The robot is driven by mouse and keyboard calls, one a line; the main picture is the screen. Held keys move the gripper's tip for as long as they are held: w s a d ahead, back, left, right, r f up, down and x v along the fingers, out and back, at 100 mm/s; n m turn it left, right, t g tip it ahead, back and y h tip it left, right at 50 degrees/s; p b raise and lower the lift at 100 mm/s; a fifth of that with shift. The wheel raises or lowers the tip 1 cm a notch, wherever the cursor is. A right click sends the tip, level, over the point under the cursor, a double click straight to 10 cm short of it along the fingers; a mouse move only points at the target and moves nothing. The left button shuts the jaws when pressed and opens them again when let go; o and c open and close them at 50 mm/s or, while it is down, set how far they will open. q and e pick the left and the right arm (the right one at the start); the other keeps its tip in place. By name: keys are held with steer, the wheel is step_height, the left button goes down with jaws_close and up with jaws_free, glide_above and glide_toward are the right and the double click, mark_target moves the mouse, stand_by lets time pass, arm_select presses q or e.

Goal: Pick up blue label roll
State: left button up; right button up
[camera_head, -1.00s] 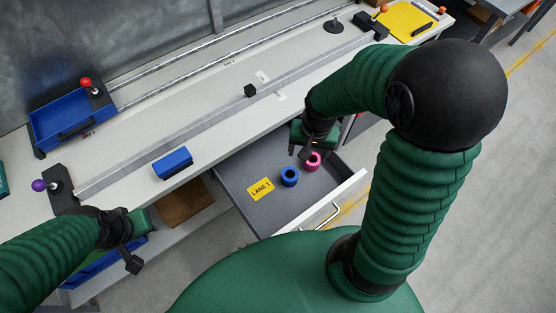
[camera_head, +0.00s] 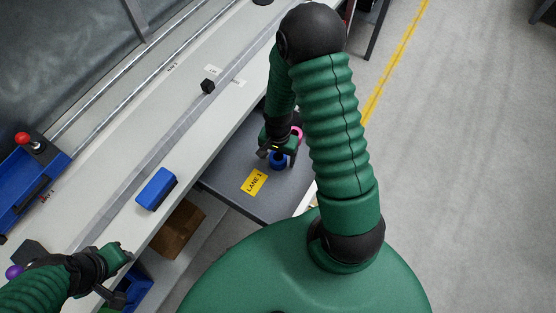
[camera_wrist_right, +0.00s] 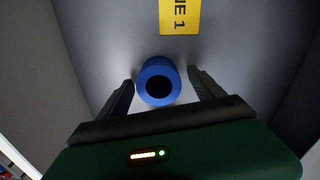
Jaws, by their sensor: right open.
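The blue label roll (camera_head: 278,161) stands in the open grey drawer (camera_head: 225,183), beside the yellow LANE 1 label (camera_head: 254,182). In the right wrist view the roll (camera_wrist_right: 158,82) shows its dark centre hole. My right gripper (camera_head: 277,156) is open over the drawer. In the right wrist view its two fingers (camera_wrist_right: 160,88) are apart, one on each side of the roll, and not visibly closed on it. The pink roll (camera_head: 297,132) is partly hidden behind my right arm. My left gripper (camera_head: 121,274) is at the lower left, away from the drawer; its jaw state is unclear.
A blue block (camera_head: 156,188) lies on the white bench (camera_head: 130,167) near its front edge. A metal rail (camera_head: 150,155) and a small black cube (camera_head: 208,86) are behind it. A blue tray (camera_head: 22,185) is at far left. A cardboard box (camera_head: 179,229) is below the bench.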

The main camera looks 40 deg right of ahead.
steer(key=shift+a+f, duration=0.1)
steer(key=shift+f, duration=0.35)
steer(key=shift+d, duration=0.25)
steer(key=c, duration=0.6)
steer(key=shift+a, duration=0.1)
steer(key=c, duration=0.9)
